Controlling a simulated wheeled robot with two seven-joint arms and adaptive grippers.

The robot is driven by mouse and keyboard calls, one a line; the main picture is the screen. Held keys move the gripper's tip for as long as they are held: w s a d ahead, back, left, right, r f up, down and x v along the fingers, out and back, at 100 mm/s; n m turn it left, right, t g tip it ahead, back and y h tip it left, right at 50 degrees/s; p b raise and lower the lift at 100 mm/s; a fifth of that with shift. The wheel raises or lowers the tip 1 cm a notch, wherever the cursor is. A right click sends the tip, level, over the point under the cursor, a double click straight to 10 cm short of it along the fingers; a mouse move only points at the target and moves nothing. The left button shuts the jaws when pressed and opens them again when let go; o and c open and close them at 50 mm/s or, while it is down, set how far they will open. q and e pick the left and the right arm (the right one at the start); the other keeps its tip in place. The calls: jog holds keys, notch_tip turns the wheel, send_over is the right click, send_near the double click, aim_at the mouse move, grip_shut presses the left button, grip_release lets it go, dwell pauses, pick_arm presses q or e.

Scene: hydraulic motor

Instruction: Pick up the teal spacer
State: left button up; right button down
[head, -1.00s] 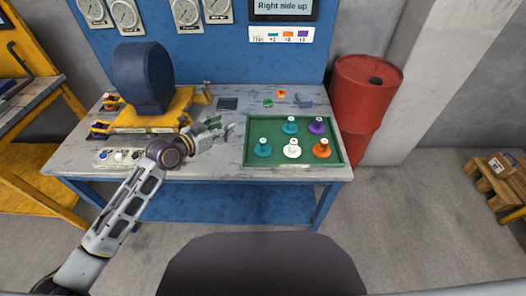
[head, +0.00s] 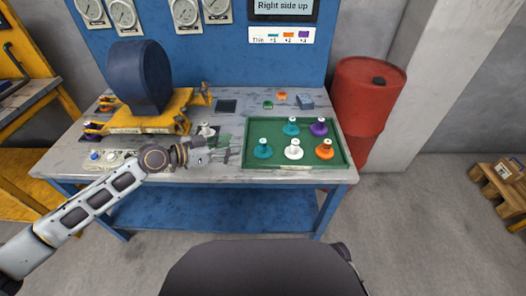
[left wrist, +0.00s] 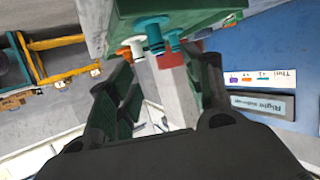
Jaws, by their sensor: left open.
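Two teal spacers stand in the green tray (head: 250,121) in the head view: one at the front left (head: 263,149), one in the back row (head: 291,127). A teal spacer (left wrist: 151,27) also shows close in the left wrist view, tilted by the camera's roll. A white spacer (head: 294,151), an orange one (head: 325,150) and a purple one (head: 319,128) share the tray. My left gripper (head: 232,150) is open and empty, just left of the tray and the front teal spacer; its two fingers (left wrist: 162,90) are spread apart. My right gripper is not in view.
A yellow stand with a dark blue drum (head: 140,75) fills the bench's left side. Small green (head: 268,105) and orange (head: 281,97) pieces and a blue-grey block (head: 305,102) lie behind the tray. A red barrel (head: 366,100) stands right of the bench.

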aim_at(260, 142)
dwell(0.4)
pick_arm(q)
jog(key=shift+x, duration=4.3)
jog(key=shift+d, duration=0.2)
jog(key=shift+b+x, duration=0.35)
jog(key=shift+x, duration=2.1)
jog(key=shift+s+d+r, duration=0.1)
jog(key=shift+d+r, duration=0.05)
grip_shut()
